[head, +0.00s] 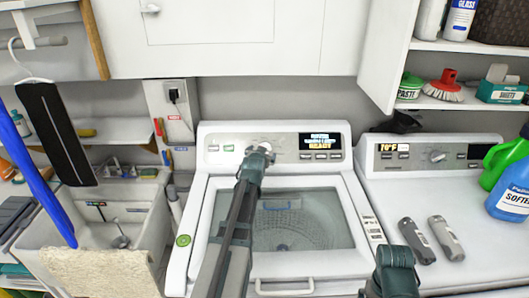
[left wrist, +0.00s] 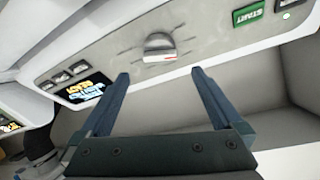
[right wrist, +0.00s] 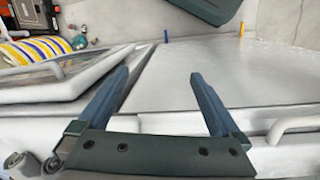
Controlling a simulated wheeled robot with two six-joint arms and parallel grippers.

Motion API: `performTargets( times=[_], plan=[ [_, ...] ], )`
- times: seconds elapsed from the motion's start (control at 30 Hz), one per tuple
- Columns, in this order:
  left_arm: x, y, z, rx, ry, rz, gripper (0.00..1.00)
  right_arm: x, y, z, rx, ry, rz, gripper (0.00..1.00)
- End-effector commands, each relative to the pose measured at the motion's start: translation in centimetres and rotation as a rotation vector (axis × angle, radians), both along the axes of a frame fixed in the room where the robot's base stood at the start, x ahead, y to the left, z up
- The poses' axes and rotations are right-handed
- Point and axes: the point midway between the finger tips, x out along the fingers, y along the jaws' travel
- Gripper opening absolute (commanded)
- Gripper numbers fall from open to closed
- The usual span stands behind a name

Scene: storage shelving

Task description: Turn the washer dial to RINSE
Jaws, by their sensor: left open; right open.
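The washer (head: 350,200) stands in the middle of the head view, with its glass lid closed. Its dial (left wrist: 159,47) is a silver knob on the grey control panel, seen in the left wrist view. In the head view my left gripper (head: 258,152) is in front of the panel and mostly hides the dial. My left gripper (left wrist: 158,82) is open, its two fingers apart, with the dial beyond and between the tips, not held. The washer display (head: 320,141) ends in READY. My right gripper (right wrist: 163,75) is open and empty over white appliance tops.
A blue softener bottle (head: 508,190) and a green bottle (head: 500,160) are at the far right. A sink (head: 120,215) is at the left. A green START button (left wrist: 248,14) sits beside the dial.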

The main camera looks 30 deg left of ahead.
Motion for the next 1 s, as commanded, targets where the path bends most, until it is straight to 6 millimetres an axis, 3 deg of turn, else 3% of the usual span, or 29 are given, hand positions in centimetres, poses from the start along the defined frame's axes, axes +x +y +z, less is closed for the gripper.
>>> performTargets(
  times=[0.1, 0.33, 0.73, 1.0],
  plan=[
    [2.7, 1.2, -1.4, 0.000, 0.000, 0.000, 1.00, 0.0, 0.0, -1.4, 0.000, 0.000, 0.000, 1.00],
    [6.1, 2.7, -2.8, -0.001, 0.000, 0.000, 1.00, 0.0, 0.0, -2.8, 0.000, 0.000, 0.000, 1.00],
    [6.9, 3.0, -3.0, -0.001, 0.000, 0.000, 1.00, 0.0, 0.0, -3.0, 0.000, 0.000, 0.000, 1.00],
    [6.9, 3.0, -3.0, -0.001, 0.000, 0.000, 0.51, 0.0, 0.0, -3.0, 0.000, 0.000, 0.000, 1.00]
  ],
)
